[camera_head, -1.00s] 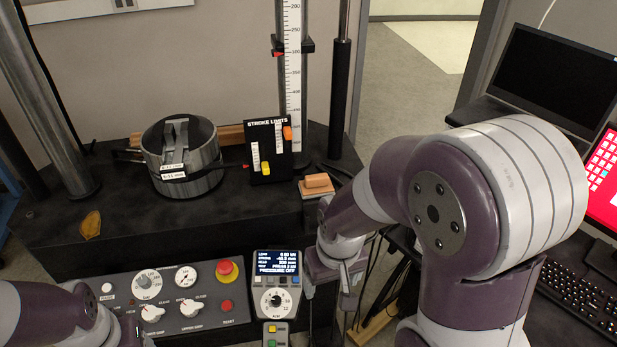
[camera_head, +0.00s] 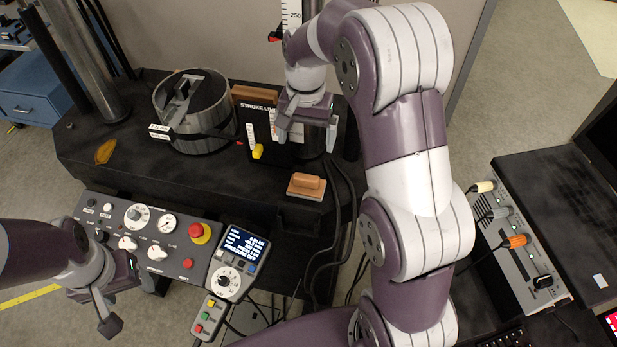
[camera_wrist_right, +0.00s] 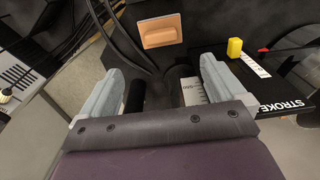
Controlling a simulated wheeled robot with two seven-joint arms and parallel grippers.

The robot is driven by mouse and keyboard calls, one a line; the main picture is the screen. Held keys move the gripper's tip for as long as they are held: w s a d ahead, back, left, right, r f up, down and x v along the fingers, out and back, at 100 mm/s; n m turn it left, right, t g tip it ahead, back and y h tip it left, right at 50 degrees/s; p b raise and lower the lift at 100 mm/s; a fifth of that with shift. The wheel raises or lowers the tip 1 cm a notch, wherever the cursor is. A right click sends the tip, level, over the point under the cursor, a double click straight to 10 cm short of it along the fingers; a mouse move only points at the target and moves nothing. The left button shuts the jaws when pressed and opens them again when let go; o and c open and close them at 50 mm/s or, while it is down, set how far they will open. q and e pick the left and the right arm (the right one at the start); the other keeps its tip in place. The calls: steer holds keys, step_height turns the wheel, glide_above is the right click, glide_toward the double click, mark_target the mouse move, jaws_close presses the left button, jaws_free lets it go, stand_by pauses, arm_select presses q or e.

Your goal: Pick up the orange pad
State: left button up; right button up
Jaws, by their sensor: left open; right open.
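The orange pad (camera_head: 306,184) lies on a small light plate at the front right corner of the dark bench. It also shows in the right wrist view (camera_wrist_right: 161,30), beyond the fingertips near the top. My right gripper (camera_head: 307,138) is open and empty. It is above and behind the pad, beside the stroke limits board; in the right wrist view its two fingers (camera_wrist_right: 163,76) are spread with the pad outside them. My left gripper (camera_head: 118,293) is at the lower left, near the control panel and far from the pad. It is open and empty.
The stroke limits board (camera_head: 258,128) with a yellow slider (camera_head: 257,152) stands left of the right gripper. A round metal fixture (camera_head: 205,138) stands further left. Black cables (camera_head: 341,215) hang right of the pad. The control panel (camera_head: 150,232) is in front.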

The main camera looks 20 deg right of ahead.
mark_target(306, 178)
step_height(306, 178, down, 14)
steer(key=shift+s+a+f+p, duration=0.1)
steer(key=shift+f+p, duration=0.1)
steer(key=shift+p, duration=0.75)
steer(key=shift+f, duration=0.25)
arm_select(q)
steer(key=shift+a+r, duration=0.1)
steer(key=shift+r, duration=0.3)
arm_select(e)
steer(key=c, duration=0.7)
